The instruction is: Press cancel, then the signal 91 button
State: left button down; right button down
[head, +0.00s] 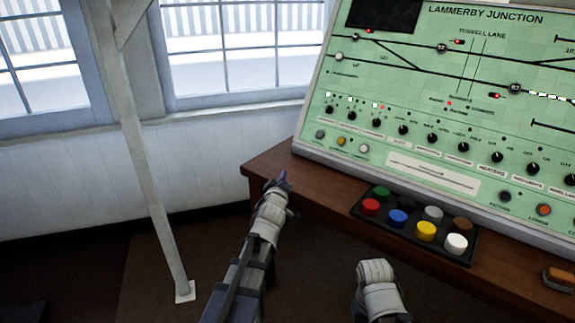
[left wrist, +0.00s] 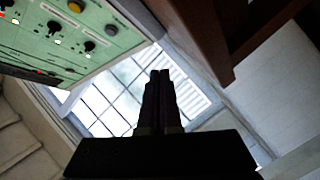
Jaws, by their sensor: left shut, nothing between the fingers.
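The green signal panel (head: 410,85), headed LAMMERBY JUNCTION, stands tilted on the wooden desk (head: 262,165). It carries a track diagram, a row of black knobs (head: 463,147) and small round buttons (head: 341,141) at lower left. A dark button (head: 505,196) and an orange button (head: 543,209) sit at lower right. I cannot read which is cancel or signal 91. My left gripper (head: 282,179) is shut and empty by the desk's left front corner, left of the panel. Its closed fingers show in the left wrist view (left wrist: 160,95). My right arm shows at bottom centre; its fingers do not.
A black tray (head: 363,216) on the desk holds several coloured buttons, among them red (head: 371,207), blue (head: 398,218) and yellow (head: 427,230). A brown-orange block (head: 559,279) lies at far right. A pale post (head: 150,170) stands at left, before the windows.

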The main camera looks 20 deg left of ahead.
pick_arm(q)
jog(key=s+d+f+m+g, duration=0.3)
jog(key=s+f+m+g, duration=0.45)
jog(key=s+f, duration=0.65)
jog(key=s+d+f+m+g, duration=0.2)
jog(key=s+d+m+g, duration=0.2)
jog(key=s+d, duration=0.4)
jog(key=s+d+f+m+g+h, duration=0.1)
jog(key=s+d+f+m+g, duration=0.2)
jog(key=s+d, duration=0.6)
jog(key=shift+s+f+m+g, duration=0.15)
jog(key=shift+s+m+g, duration=0.5)
jog(key=shift+s+g, duration=0.45)
jog(key=shift+w+h, duration=0.1)
jog(key=shift+h, duration=0.2)
